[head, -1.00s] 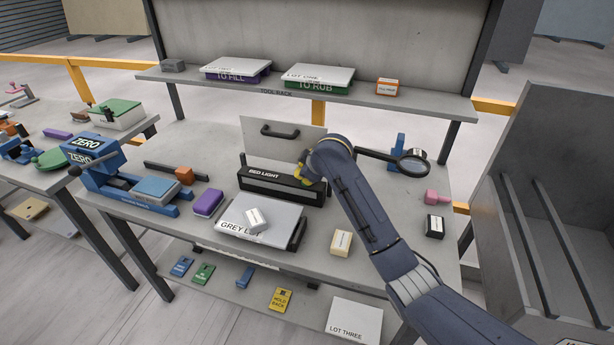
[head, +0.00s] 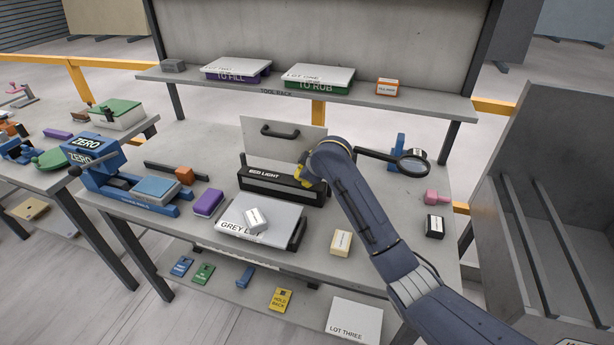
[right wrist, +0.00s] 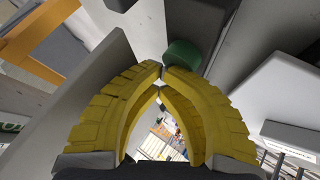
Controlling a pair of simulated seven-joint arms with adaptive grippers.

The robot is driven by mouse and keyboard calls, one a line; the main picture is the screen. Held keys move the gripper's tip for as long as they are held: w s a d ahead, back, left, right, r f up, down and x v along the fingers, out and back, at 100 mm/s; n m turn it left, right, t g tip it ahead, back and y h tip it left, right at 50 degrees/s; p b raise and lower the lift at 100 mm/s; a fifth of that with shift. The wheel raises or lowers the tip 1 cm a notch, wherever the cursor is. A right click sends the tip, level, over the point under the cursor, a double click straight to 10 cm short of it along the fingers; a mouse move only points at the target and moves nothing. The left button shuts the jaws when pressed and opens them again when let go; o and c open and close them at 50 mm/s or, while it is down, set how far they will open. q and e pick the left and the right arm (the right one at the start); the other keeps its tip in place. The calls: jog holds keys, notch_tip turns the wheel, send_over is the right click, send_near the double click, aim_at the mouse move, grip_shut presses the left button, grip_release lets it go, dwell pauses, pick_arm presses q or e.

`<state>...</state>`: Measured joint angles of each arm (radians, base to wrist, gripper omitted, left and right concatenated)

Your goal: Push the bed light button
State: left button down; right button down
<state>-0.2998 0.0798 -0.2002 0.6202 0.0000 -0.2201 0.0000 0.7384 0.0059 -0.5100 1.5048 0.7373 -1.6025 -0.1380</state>
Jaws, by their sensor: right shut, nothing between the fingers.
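A green rounded piece (right wrist: 183,54), which may be the button, is just beyond the fingertips. I cannot tell whether they touch it. In the head view the button is not visible. My left gripper is not in view.
A grey-lidded box (head: 262,217) with a small white block (head: 257,219) on it lies in front of the bed light. A handled grey panel (head: 284,140) stands behind.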

jog(key=shift+s+d+f, duration=0.1)
jog(key=shift+d+f, duration=0.1)
jog(key=shift+f, duration=0.4)
jog(key=shift+d+r, duration=0.15)
jog(key=shift+r, duration=1)
jog(key=shift+a+r, duration=0.2)
jog(key=shift+r, duration=2.3)
